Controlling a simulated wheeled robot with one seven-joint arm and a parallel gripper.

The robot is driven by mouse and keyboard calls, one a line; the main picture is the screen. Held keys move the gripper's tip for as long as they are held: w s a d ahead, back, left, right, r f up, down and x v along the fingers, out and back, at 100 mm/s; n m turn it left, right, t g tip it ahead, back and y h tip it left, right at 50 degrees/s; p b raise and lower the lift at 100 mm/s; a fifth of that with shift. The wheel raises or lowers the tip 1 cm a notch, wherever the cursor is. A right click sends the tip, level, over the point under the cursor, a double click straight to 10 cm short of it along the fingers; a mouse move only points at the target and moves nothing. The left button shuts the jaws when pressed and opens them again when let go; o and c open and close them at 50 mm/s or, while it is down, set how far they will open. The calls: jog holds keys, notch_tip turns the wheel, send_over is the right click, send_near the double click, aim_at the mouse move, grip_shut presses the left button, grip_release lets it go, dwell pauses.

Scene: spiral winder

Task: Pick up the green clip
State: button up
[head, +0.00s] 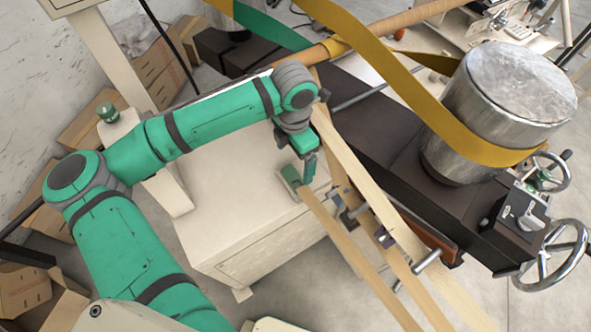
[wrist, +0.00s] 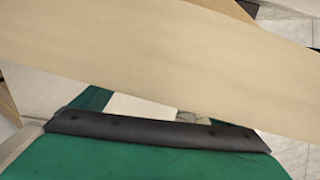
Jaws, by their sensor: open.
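A small dark green block (head: 290,177) shows at the top end of a tan strip, by the edge of the pale cabinet. It may be the green clip, but it is too small to be sure that it is not part of my gripper. My gripper (head: 309,169) points down just to the right of this block, close to the tan strips. Its fingers are small and partly hidden, and nothing shows held in it. The wrist view shows a broad tan strip (wrist: 150,60) crossing close to the camera. No clip can be clearly made out there.
The pale cabinet (head: 235,215) stands below my arm. Long tan strips (head: 375,185) slope down to the right beside my gripper. A dark machine beam (head: 375,130) carries a metal drum (head: 508,90) wrapped by a yellow belt (head: 400,85). Handwheels (head: 553,255) stand at the right.

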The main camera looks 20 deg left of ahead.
send_over(294, 178)
jog(key=f, duration=0.4)
jog(key=shift+w+d+f, duration=0.1)
jog(key=shift+w, duration=0.2)
jog(key=shift+s+a+f, duration=0.15)
jog(key=shift+s+f, duration=0.05)
jog(key=shift+f, duration=0.95)
jog(key=shift+s+a+f, duration=0.1)
jog(key=shift+s+f, duration=0.1)
jog(key=shift+f, duration=0.95)
jog(key=shift+d, duration=0.15)
jog(key=c, duration=1.2)
